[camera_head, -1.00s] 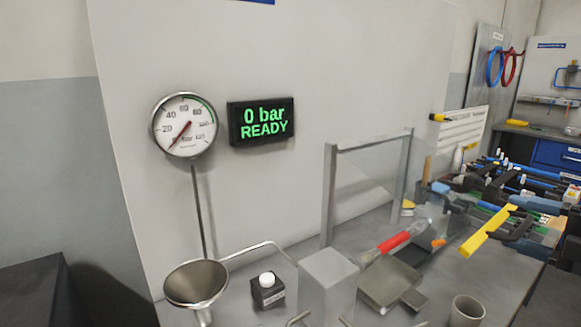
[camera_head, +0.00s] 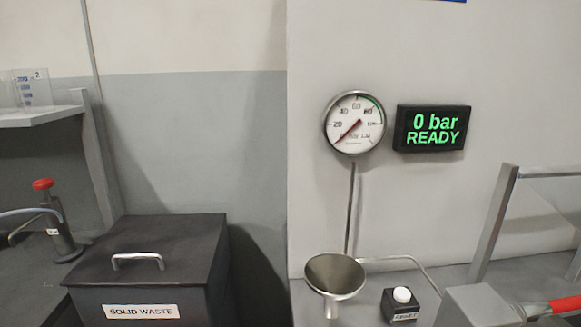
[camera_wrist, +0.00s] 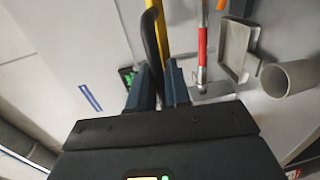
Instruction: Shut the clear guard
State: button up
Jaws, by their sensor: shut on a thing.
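Part of a metal frame (camera_head: 493,225) with a clear panel (camera_head: 545,215), which looks like the clear guard, stands at the right edge of the head view. The rest of it is cut off. In the wrist view my gripper (camera_wrist: 158,68) has its two blue-grey fingers closed around a dark curved handle (camera_wrist: 151,40). A yellow bar (camera_wrist: 161,28) runs right beside the handle. I cannot tell the panel's angle from these views. My gripper is outside the head view.
A red-handled lever (camera_wrist: 202,45), a metal tray (camera_wrist: 237,52) and a grey cup (camera_wrist: 289,78) lie right of the handle.

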jog(key=shift+f, duration=0.1)
notch_tip(320, 180, down, 6)
jog(key=w+b, duration=0.2)
jog(key=b, duration=0.6)
jog(key=shift+b, duration=0.4)
jog(key=shift+a, duration=0.1)
jog(key=shift+o, duration=0.3)
jog(key=o, duration=1.2)
jog(key=shift+o, duration=0.2)
jog(key=shift+s, duration=0.15)
